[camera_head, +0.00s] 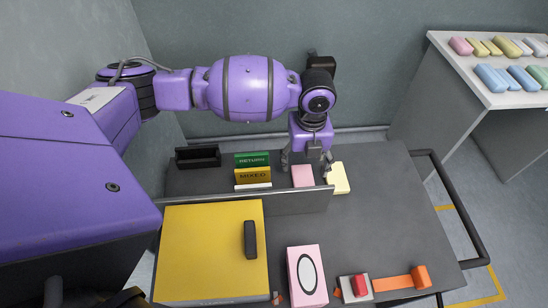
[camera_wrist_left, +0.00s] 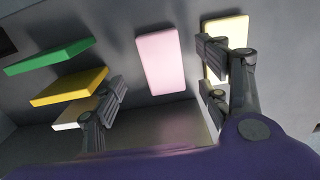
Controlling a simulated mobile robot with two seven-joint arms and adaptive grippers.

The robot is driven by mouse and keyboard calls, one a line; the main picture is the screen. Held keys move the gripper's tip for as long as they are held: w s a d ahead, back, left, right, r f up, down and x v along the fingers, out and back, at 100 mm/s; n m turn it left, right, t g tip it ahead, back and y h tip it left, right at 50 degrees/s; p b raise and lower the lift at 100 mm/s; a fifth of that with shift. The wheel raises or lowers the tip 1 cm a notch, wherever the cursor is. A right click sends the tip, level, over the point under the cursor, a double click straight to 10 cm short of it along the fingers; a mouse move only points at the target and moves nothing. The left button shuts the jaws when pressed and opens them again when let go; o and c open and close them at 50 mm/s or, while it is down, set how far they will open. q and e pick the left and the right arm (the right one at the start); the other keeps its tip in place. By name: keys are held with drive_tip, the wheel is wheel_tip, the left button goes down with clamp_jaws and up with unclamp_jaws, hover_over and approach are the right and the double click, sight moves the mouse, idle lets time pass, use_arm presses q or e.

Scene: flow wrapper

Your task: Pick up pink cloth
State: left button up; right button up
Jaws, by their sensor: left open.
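The pink cloth (camera_head: 303,176) is a flat, pale pink rounded rectangle behind the low grey wall on the dark bench. It also shows in the wrist view (camera_wrist_left: 159,62), centred between my fingers and touched by neither. My left gripper (camera_head: 307,168) points down over it, open and empty, with one finger on each side. In the wrist view the left gripper's (camera_wrist_left: 162,75) right finger overlaps a pale yellow piece (camera_wrist_left: 232,32). I cannot tell how far the fingertips are above the bench. My right gripper is not in view.
The low grey wall (camera_head: 290,202) runs in front of the cloth. Green RETURN (camera_head: 252,159) and yellow MIXED (camera_head: 253,175) signs stand left. The pale yellow piece (camera_head: 339,179) lies right. A yellow lid (camera_head: 210,240) and pink box (camera_head: 307,275) are nearer. The bench's right side is mostly clear.

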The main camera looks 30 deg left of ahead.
sight(304, 179)
use_arm(q)
drive_tip(key=f, duration=0.3)
drive_tip(key=d+f, duration=0.1)
drive_tip(key=f, duration=0.1)
drive_tip(key=shift+s+f, duration=0.2)
drive_tip(key=shift+s, duration=0.2)
drive_tip(key=shift+r, duration=0.1)
drive_tip(key=c, duration=0.9)
